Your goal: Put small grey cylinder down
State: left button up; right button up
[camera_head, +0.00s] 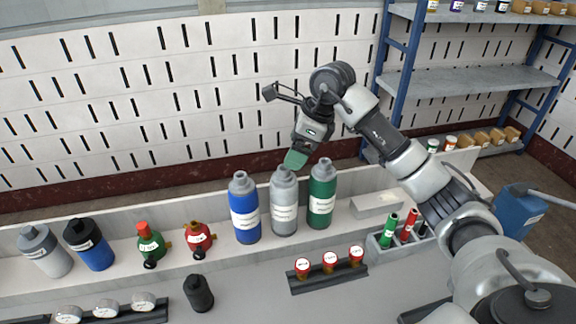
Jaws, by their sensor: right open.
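A grey cylinder (284,212) with a white label stands upright in the back row, between a blue cylinder (245,217) and a green cylinder (321,200). My right gripper (296,160) is open, with its green-tipped finger right at the top of the grey cylinder; I cannot tell whether it touches. The far finger is hidden. Another grey cylinder (50,257) leans at the far left, and I cannot tell which grey one is the small one. My left gripper is out of view.
A tilted blue cylinder (95,254), a green bottle (150,246) and a red bottle (199,240) stand left of the row. A dark bottle (199,294) and a rack with red-topped jars (329,263) are in front. A grey tube holder (382,258) stands right.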

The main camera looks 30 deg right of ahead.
jog(key=shift+v, duration=2.1)
